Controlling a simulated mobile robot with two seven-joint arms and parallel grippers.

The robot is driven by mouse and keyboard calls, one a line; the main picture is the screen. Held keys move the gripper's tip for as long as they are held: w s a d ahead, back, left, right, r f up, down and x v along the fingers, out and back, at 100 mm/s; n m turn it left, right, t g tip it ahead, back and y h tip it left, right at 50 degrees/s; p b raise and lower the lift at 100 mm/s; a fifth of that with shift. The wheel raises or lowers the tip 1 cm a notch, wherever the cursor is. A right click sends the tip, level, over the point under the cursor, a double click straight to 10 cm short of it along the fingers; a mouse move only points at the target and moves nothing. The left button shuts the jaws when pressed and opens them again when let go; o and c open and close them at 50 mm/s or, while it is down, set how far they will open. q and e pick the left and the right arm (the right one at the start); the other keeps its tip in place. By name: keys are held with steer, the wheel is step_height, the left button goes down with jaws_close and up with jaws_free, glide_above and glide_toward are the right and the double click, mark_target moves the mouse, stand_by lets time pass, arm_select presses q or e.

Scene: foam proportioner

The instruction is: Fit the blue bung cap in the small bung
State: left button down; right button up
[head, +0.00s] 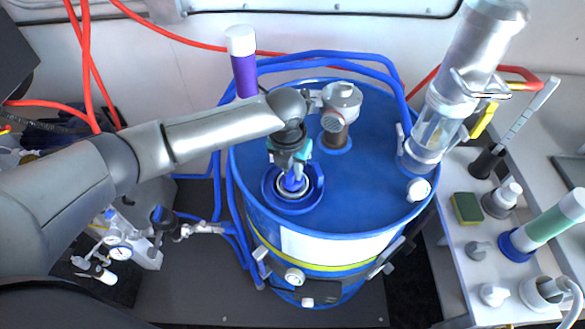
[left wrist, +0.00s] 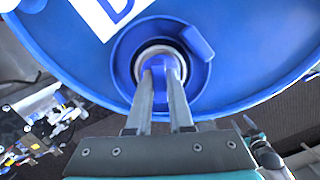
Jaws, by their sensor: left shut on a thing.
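The small bung is a round opening with a pale metal ring inside a blue recessed collar on the drum top; its ring (head: 281,186) shows in the head view and its collar (left wrist: 124,62) in the left wrist view. My left gripper (head: 293,178) points down over it. Its two fingers (left wrist: 165,72) are shut on the blue bung cap (left wrist: 174,66), which is partly hidden between them. The cap is at the ring, inside its outline in both views. I cannot tell how deep it sits. My right gripper is not in view.
The blue drum (head: 375,190) carries a grey pump fitting (head: 341,100) just behind the bung and a tall clear cylinder (head: 437,125) at right. Blue hoses (head: 330,55) run behind. A side bench (head: 462,255) at right holds a sponge (head: 467,208) and several fittings.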

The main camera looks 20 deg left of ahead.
mark_target(290, 174)
arm_select(q)
steer(key=shift+f+b, duration=0.3)
steer(key=shift+f, duration=0.25)
steer(key=c, duration=1.1)
jaws_free()
steer(key=r+p, duration=0.2)
steer(key=p, duration=0.1)
steer(key=s+r+p, duration=0.1)
steer(key=r+p, duration=0.5)
steer(key=p, duration=0.1)
steer(key=shift+s+a+r, duration=0.1)
steer(key=shift+s+r, duration=0.05)
steer(key=shift+r, duration=0.1)
steer(key=shift+s+r, duration=0.25)
steer(key=shift+r, duration=0.95)
